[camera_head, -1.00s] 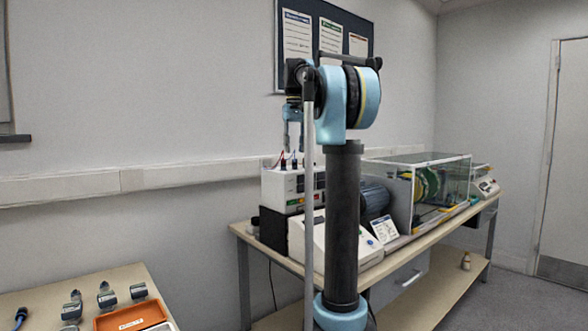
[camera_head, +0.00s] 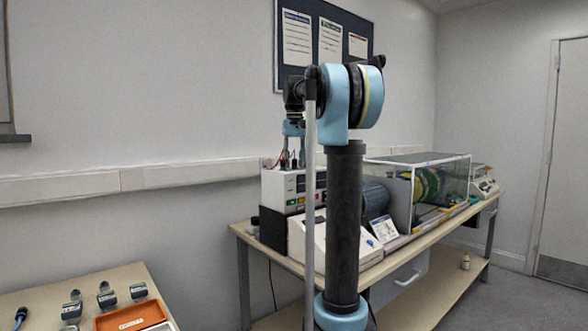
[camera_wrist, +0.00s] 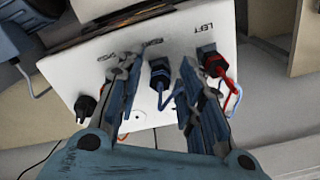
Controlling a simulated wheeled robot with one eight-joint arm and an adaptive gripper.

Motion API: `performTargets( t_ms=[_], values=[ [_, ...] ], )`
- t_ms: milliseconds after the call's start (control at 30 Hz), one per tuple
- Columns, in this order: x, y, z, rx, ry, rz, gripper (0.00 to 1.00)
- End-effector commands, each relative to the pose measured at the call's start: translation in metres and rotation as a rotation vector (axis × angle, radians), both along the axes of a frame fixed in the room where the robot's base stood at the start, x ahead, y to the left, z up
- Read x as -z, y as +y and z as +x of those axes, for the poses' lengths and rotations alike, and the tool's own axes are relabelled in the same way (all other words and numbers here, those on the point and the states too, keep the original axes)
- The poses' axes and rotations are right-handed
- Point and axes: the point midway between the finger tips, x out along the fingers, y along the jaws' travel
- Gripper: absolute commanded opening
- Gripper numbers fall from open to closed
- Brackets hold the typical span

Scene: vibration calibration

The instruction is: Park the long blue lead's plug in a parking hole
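In the wrist view a dark blue plug (camera_wrist: 160,70) with a blue lead stands in the white top panel (camera_wrist: 130,122) of an instrument box, between my two fingers. My gripper (camera_wrist: 157,74) is open, one finger on each side of the plug with visible gaps. Small marks that may be holes show in the panel near my left finger. In the head view my gripper (camera_head: 292,158) is low over the box (camera_head: 280,190), and the plugs are mostly hidden.
A black plug or knob (camera_wrist: 86,107) stands at the panel's left. A sloped console (camera_head: 302,238) stands before the box on the bench, and a clear-walled enclosure (camera_head: 440,190) to the right. A side table (camera_head: 60,293) holds an orange tray (camera_head: 130,318) and several small devices.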

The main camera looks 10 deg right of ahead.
Motion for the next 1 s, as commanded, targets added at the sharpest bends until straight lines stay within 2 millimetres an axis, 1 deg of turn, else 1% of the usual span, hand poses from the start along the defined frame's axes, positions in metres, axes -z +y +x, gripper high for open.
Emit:
performTargets(
  t_ms=[67, 167, 200, 233, 467, 800, 1000],
  values=[
    [-0.0001, 0.0, 0.0, 0.0, 0.0, 0.0, 0.34],
    [-0.0001, 0.0, 0.0, 0.0, 0.0, 0.0, 0.14],
    [-0.0001, 0.0, 0.0, 0.0, 0.0, 0.0, 0.05],
    [-0.0001, 0.0, 0.0, 0.0, 0.0, 0.0, 0.0],
    [-0.0001, -0.0001, 0.0, -0.018, 0.0, 0.0, 0.0],
    [-0.0002, 0.0003, -0.0002, -0.308, 0.0, 0.0, 0.0],
    [-0.0002, 0.0002, -0.0002, -0.352, 0.001, 0.0, 0.0]
  ],
)
